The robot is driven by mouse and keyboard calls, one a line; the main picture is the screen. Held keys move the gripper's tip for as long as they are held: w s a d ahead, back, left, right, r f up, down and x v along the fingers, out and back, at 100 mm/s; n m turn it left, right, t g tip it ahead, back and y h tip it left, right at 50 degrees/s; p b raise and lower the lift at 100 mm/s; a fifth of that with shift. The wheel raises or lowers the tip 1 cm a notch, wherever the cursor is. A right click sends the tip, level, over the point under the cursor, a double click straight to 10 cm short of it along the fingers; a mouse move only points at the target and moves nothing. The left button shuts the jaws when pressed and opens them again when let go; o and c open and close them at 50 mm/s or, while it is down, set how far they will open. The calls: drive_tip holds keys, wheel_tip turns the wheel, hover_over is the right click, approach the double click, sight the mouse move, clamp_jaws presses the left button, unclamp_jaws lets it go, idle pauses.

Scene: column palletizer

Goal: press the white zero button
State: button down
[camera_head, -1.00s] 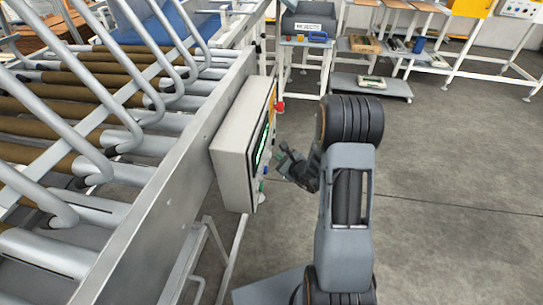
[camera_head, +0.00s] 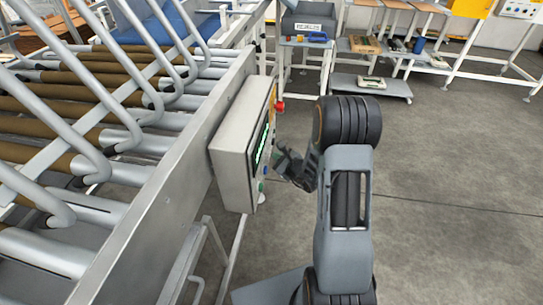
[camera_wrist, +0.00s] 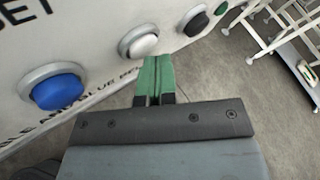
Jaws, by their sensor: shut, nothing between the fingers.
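In the wrist view, the white button (camera_wrist: 143,45) sits in a metal ring on the panel's pale face, just beyond and a little left of my fingertips. My gripper (camera_wrist: 152,62) is shut and empty, its green fingertips together; whether they touch the panel cannot be told. A blue button (camera_wrist: 57,92) is left of the white one, and a black button (camera_wrist: 195,23) is right of it. In the head view, the grey control box (camera_head: 233,150) hangs on the conveyor's side frame, and my gripper (camera_head: 280,160) is close to its front face.
A green button (camera_wrist: 221,8) is at the panel's far end. A red knob (camera_head: 280,106) sticks out of the box. The roller conveyor (camera_head: 160,190) lies left of the box. Open grey floor (camera_head: 450,180) is at right, with a low trolley (camera_head: 372,87) behind.

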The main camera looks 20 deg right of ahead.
drive_tip(key=shift+d, duration=0.1)
drive_tip(key=shift+s+d, duration=0.45)
drive_tip(key=shift+d, duration=0.2)
drive_tip(key=shift+d, duration=0.1)
drive_tip(key=shift+s+d+b, duration=0.1)
drive_tip(key=shift+s+d, duration=0.3)
drive_tip(key=shift+d, duration=0.3)
drive_tip(key=shift+s+d+b, duration=0.1)
drive_tip(key=shift+s+d, duration=0.35)
drive_tip(key=shift+d, duration=0.25)
drive_tip(key=shift+s+d+b, duration=0.1)
drive_tip(key=shift+s+d, duration=0.3)
drive_tip(key=shift+d, duration=0.3)
